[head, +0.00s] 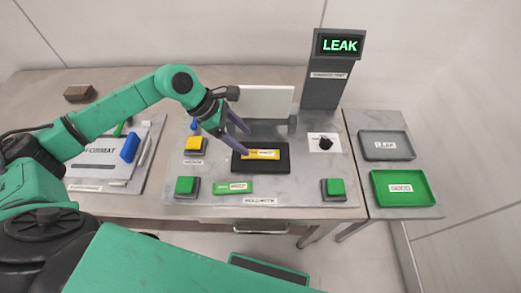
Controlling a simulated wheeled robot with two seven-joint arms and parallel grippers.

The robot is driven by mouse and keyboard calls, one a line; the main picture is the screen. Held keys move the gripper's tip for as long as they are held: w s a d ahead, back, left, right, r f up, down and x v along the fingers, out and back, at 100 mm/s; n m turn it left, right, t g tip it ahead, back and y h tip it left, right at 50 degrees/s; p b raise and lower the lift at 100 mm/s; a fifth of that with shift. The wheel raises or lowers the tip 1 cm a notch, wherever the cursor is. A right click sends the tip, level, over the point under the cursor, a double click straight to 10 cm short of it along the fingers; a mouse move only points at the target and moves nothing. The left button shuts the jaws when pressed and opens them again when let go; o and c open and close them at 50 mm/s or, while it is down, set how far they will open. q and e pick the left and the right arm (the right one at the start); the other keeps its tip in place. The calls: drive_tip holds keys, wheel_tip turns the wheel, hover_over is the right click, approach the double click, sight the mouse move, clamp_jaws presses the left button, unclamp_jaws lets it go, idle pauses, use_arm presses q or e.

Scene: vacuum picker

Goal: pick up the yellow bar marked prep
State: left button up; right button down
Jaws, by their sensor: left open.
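A yellow bar (265,154) with a white label lies flat on a black pad (262,168) in the middle of the bench. The label is too small to read. My left gripper (246,142) reaches in from the left, just above and behind the bar's left end. Its two purple fingers are spread and hold nothing. It looks close to the bar, but I cannot tell whether it touches. My right gripper is not in view.
A sign reads LEAK (339,45). A grey tray (387,155) and a green tray (403,187) sit right. A white panel (265,101) stands behind.

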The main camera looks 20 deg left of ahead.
sight(259, 153)
use_arm(q)
drive_tip(key=p+x, duration=0.2)
drive_tip(key=x, duration=0.4)
drive_tip(key=shift+f+p, duration=0.2)
drive_tip(key=shift+p, duration=0.1)
drive_tip(key=shift+f, duration=0.15)
clamp_jaws()
